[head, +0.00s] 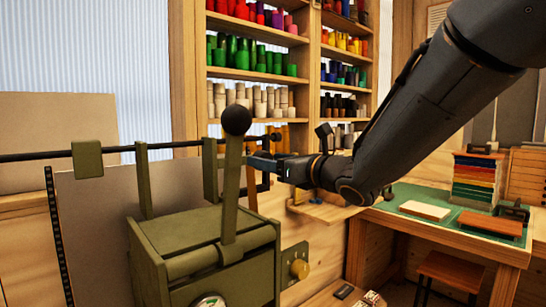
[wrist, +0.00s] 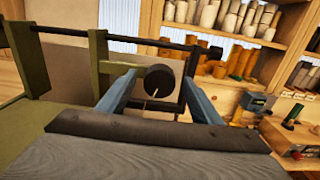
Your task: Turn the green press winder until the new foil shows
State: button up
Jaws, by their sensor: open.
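The green press (head: 205,250) stands at the front left, with an upright lever (head: 231,190) topped by a black ball. A dark rod (head: 40,155) runs through green brackets above it to a black crank-like frame (head: 264,183), probably the winder. No foil is clearly identifiable.
A large grey panel (head: 100,215) stands behind the press. A brass knob (head: 299,269) sticks out of its right side. Shelves (head: 258,76) of coloured rolls stand behind.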

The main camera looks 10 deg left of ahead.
jog(key=shift+w+a, duration=0.2)
jog(key=shift+a, duration=0.1)
